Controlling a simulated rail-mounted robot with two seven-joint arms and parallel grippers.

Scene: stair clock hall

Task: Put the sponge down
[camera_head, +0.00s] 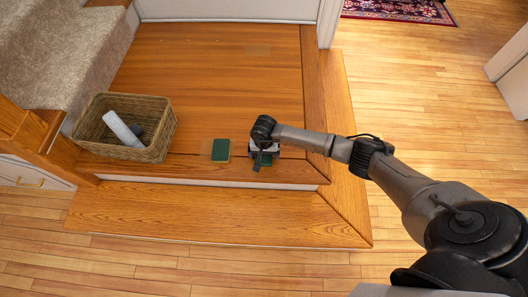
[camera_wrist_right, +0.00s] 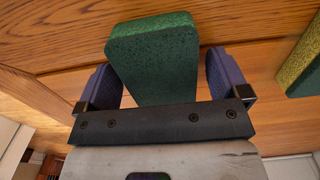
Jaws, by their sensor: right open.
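A green sponge (camera_wrist_right: 155,60) lies between the two fingers of my right gripper (camera_head: 263,157) in the right wrist view, with a narrow gap beside the right finger. The gripper is open and low over the front of the wooden landing. In the head view only a small green part of this sponge (camera_head: 266,160) shows under the gripper. Whether it rests fully on the wood is hard to tell. A second sponge, green with a yellow side (camera_head: 221,150), lies just left of the gripper. It also shows at the right edge of the right wrist view (camera_wrist_right: 303,65). My left gripper is out of view.
A wicker basket (camera_head: 157,150) with a white roll and a dark item stands left on the landing (camera_head: 220,80). Carpeted stairs (camera_head: 60,50) rise at the far left. The landing edge drops to a lower step (camera_head: 220,213). The landing behind the sponges is mostly clear.

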